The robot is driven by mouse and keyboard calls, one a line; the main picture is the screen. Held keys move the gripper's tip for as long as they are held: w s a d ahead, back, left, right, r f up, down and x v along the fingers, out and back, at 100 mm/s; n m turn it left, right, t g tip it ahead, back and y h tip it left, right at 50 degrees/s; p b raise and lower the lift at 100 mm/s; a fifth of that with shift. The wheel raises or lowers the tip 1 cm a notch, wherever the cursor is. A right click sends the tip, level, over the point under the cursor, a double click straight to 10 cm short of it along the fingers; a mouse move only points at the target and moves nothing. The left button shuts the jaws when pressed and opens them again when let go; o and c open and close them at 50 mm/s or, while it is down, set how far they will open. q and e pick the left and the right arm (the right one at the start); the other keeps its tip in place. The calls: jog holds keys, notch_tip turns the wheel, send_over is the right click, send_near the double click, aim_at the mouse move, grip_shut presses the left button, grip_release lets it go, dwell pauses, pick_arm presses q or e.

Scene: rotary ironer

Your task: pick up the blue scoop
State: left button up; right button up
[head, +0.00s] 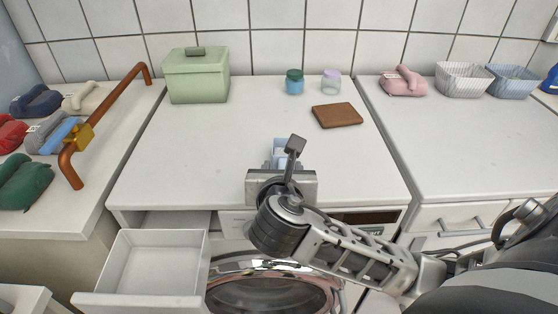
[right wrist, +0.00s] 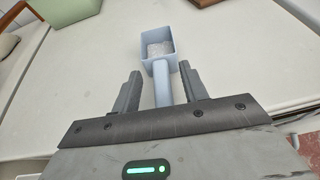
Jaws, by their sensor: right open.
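The blue scoop (right wrist: 160,62) lies on the white counter in the right wrist view, its square cup holding whitish granules. Its handle points toward my right gripper (right wrist: 160,88) and lies between the two open fingers, with a gap visible on each side. In the head view a small part of the scoop (head: 279,147) shows beyond my right gripper (head: 281,170), which hides the rest. My left gripper is not in view.
A green lidded box (head: 196,78), two small jars (head: 294,84) (head: 331,84) and a brown board (head: 337,115) stand at the counter's back. An open drawer (head: 150,268) juts out at front left. A copper rail (head: 108,118) is at left.

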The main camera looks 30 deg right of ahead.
jog(key=shift+s, duration=0.15)
jog(key=c, duration=0.3)
grip_shut()
jog(key=shift+r, duration=0.15)
